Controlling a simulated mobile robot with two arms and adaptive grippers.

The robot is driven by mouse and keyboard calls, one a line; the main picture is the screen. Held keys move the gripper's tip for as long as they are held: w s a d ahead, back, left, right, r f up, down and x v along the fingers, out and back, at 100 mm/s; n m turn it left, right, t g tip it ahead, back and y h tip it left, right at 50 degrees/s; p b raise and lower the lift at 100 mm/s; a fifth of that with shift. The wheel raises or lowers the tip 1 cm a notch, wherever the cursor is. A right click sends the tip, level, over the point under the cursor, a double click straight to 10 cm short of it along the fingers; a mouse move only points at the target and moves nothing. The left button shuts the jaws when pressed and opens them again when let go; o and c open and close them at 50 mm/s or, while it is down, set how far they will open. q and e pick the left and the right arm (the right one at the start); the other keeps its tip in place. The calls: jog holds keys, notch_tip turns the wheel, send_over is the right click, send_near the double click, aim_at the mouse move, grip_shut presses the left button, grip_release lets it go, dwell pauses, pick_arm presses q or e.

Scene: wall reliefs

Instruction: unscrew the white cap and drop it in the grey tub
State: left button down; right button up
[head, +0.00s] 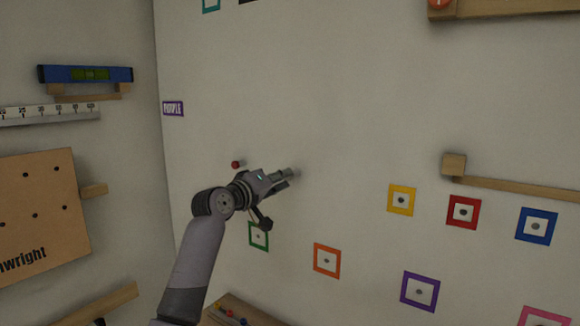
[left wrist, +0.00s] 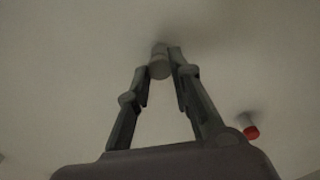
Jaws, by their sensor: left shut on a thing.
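My left gripper (head: 287,175) reaches up to the wall, with its fingers shut on a small pale cylinder, the white cap (head: 296,172). In the left wrist view the cap (left wrist: 159,66) sits between the two fingertips of the gripper (left wrist: 161,73), close against the wall. The fingers hide part of it, and I cannot tell whether it is still on a thread. I do not see the grey tub in either view. My right gripper is not in view.
A red-tipped peg (head: 236,164) sticks out of the wall just left of the gripper. Coloured square frames, such as an orange one (head: 327,261), are lower down. A wooden ledge (head: 240,310) with small items is at the bottom. The wall above is mostly clear.

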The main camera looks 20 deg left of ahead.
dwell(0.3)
pick_arm(q)
jog(key=shift+f+n+p, duration=0.1)
jog(key=shift+n+p, duration=1.35)
jog(key=shift+n, duration=1.35)
jog(key=n, duration=0.3)
jog(key=c, duration=2)
grip_release()
jog(key=shift+c, duration=0.2)
jog(key=shift+a, duration=0.1)
grip_shut()
